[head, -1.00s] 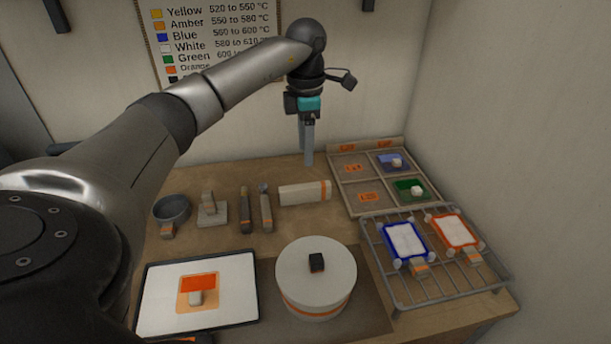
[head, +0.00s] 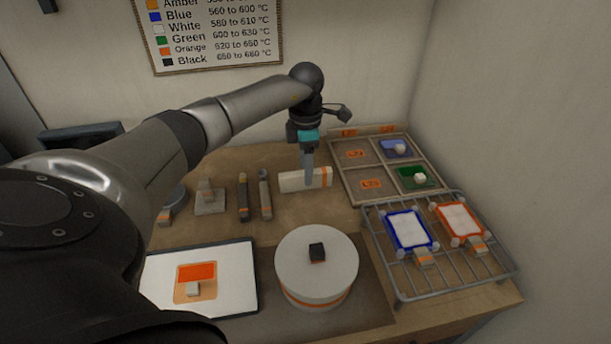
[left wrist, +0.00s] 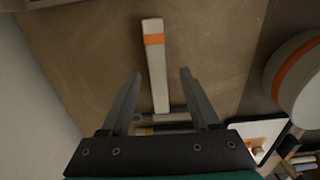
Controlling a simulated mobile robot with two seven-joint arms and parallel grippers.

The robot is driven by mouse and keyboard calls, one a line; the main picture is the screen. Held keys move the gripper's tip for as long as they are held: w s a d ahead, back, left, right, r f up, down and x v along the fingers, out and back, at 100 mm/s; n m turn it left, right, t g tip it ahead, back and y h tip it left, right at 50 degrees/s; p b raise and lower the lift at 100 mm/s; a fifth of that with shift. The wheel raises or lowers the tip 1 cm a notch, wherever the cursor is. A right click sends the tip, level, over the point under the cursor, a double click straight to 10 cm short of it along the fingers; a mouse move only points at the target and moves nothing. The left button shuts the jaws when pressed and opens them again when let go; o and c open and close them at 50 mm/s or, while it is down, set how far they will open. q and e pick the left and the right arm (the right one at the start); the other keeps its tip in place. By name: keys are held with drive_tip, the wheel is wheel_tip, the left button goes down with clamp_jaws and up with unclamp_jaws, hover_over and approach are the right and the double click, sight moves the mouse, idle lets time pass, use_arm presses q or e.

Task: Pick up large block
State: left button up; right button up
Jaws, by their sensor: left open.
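The large block (head: 291,182) is a long white bar with an orange band near one end. It lies on the wooden table behind the round white lidded pot, in the head view. In the left wrist view the block (left wrist: 155,70) runs lengthwise between the two fingers. My left gripper (head: 308,183) points down over the block, its fingers overlapping it in the head view. In the left wrist view the fingers (left wrist: 160,75) are spread apart, one to each side of the block, with no visible contact. My right gripper is not seen.
The round pot (head: 316,268) with a black knob stands in front. A sorting tray (head: 345,191) and a wire rack (head: 447,285) with two framed panes are on the right. Dark-handled tools (head: 243,197) and a small stand (head: 210,203) lie left of the block.

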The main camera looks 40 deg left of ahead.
use_arm(q)
wheel_tip(320, 180, down, 4)
drive_tip(key=shift+a+r, duration=0.15)
drive_tip(key=shift+r, duration=0.1)
drive_tip(key=shift+w, duration=0.1)
clamp_jaws()
idle(0.5)
